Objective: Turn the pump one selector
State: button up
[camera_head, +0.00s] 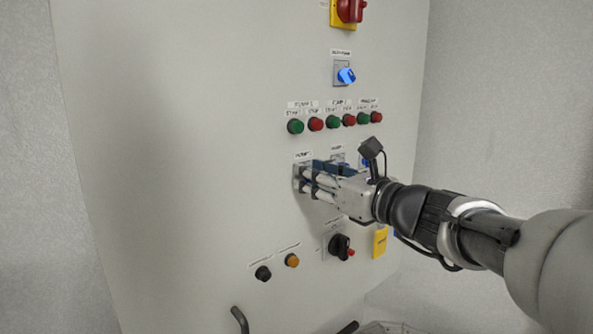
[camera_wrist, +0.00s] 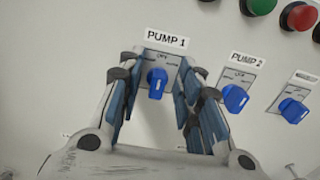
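The pump one selector is a blue knob (camera_wrist: 157,83) on a grey plate under the "PUMP 1" label (camera_wrist: 167,40) in the wrist view. In the head view its plate (camera_head: 297,178) shows at the panel, and my gripper hides the knob. My gripper (camera_wrist: 158,100) is open, with a finger on each side of the knob. Gaps show between the knob and both fingers in the wrist view. In the head view the gripper (camera_head: 306,183) reaches from the right, its fingertips close to the panel. I cannot tell whether they touch it.
The pump 2 selector (camera_wrist: 235,98) and a third blue selector (camera_wrist: 293,110) sit right of the gripper. Green and red buttons (camera_head: 316,124) line the panel above. A black rotary switch (camera_head: 340,246) is below. Black (camera_head: 263,273) and orange (camera_head: 291,260) buttons are lower left.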

jog(key=shift+s+d+r, duration=0.2)
jog(key=shift+s, duration=0.2)
jog(key=shift+c, duration=0.5)
jog(key=shift+w+a+f, duration=0.1)
jog(key=shift+w, duration=0.05)
jog(key=c, duration=0.3)
grip_shut()
